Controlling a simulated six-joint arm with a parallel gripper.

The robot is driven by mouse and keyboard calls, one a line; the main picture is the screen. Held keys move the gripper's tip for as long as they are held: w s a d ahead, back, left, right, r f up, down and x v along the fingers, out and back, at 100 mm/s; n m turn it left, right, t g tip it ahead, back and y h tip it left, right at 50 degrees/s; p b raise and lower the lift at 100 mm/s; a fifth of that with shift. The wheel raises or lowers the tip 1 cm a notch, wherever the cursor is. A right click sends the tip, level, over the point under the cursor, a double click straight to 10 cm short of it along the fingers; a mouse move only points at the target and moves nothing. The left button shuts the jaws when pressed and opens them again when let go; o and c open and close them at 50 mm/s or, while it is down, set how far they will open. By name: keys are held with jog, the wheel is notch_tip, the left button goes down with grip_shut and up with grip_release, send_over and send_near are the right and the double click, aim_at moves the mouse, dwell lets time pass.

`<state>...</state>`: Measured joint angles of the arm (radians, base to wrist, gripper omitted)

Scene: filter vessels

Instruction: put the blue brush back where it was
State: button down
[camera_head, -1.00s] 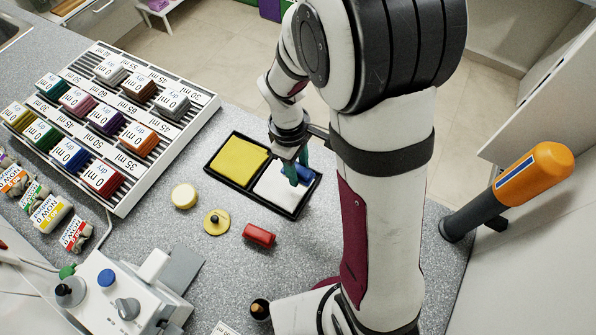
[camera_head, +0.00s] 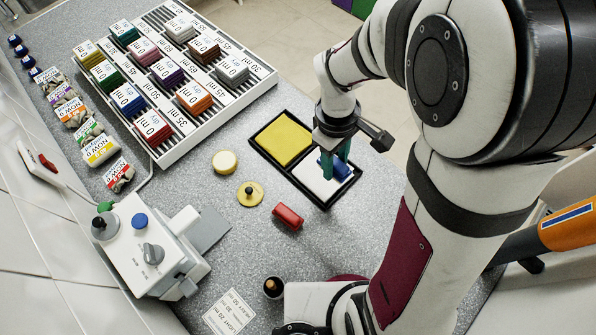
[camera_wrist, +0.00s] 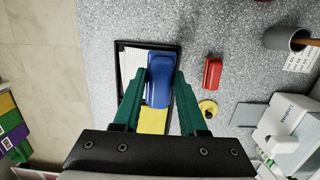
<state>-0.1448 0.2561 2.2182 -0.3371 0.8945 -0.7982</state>
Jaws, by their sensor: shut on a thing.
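The blue brush (camera_head: 342,170) is at the white half of the black two-part tray (camera_head: 324,205). It also shows in the wrist view (camera_wrist: 159,80), lying lengthwise between the green fingers. My gripper (camera_head: 334,166) is shut on the blue brush, over the white pad (camera_head: 314,177). In the wrist view my gripper (camera_wrist: 160,102) covers part of the tray (camera_wrist: 119,47). I cannot tell whether the brush touches the pad.
The yellow pad (camera_head: 283,139) fills the tray's other half. A red block (camera_head: 288,217), a yellow disc with a dark knob (camera_head: 250,194) and a round cream pot (camera_head: 225,161) stand nearby. A white rack (camera_head: 225,100) of coloured blocks is at the back left. A white device (camera_head: 150,245) stands at the front left.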

jog(key=s+a, duration=0.5)
jog(key=s, duration=0.4)
send_over(262, 245)
jog(key=f, duration=0.6)
jog(key=shift+w+f, duration=0.2)
notch_tip(262, 245, down, 4)
jog(key=shift+a+f, duration=0.1)
jog(key=shift+a, duration=0.05)
jog(key=shift+f, duration=0.1)
jog(key=shift+c, duration=2.2)
grip_release()
